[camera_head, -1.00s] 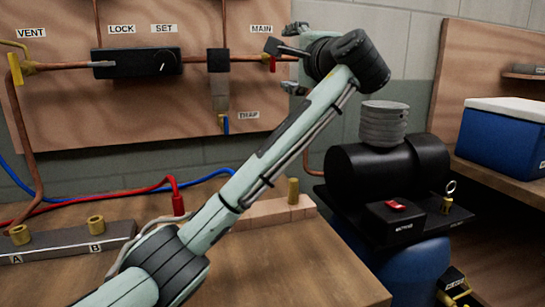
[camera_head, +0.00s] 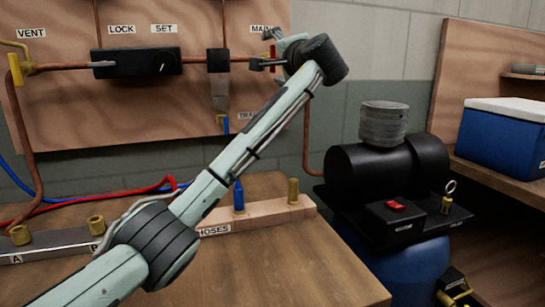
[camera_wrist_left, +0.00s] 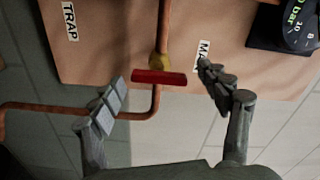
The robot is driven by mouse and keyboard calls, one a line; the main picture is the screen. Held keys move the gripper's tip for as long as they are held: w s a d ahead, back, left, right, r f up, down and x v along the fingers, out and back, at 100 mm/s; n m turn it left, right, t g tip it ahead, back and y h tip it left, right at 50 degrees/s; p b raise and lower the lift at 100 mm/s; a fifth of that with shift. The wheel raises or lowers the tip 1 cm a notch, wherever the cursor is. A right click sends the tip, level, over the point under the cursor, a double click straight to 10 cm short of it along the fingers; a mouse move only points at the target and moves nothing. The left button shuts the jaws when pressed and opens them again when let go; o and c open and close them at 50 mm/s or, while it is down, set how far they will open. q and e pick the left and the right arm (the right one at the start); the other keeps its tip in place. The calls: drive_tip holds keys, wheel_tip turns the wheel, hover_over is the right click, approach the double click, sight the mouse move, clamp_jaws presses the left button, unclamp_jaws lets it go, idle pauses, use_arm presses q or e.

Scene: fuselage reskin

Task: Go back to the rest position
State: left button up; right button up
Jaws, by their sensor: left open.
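My left arm reaches from the lower left up to the wall panel in the camera_head view. My left gripper (camera_head: 268,50) is open beside the MAIN label. The red MAIN valve handle (camera_head: 273,52) is partly hidden by the gripper there. In the left wrist view the open fingers (camera_wrist_left: 161,82) lie to either side of the red handle (camera_wrist_left: 150,77), with nothing gripped. The handle lies across the copper pipe, at a brass fitting (camera_wrist_left: 160,61). Whether a finger touches the handle I cannot tell. My right gripper is not in view.
The wooden panel (camera_head: 60,115) carries copper pipes and a black regulator (camera_head: 138,62). On the bench stand a hose rack (camera_head: 265,213) with blue and brass fittings and a grey A/B block (camera_head: 50,245). A black compressor (camera_head: 375,170) stands right; a blue cooler (camera_head: 500,138) sits on a shelf.

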use_arm(q)
drive_tip(key=n, duration=0.9)
drive_tip(key=s+n, duration=0.1)
drive_tip(key=n, duration=0.4)
drive_tip(key=shift+d, duration=0.2)
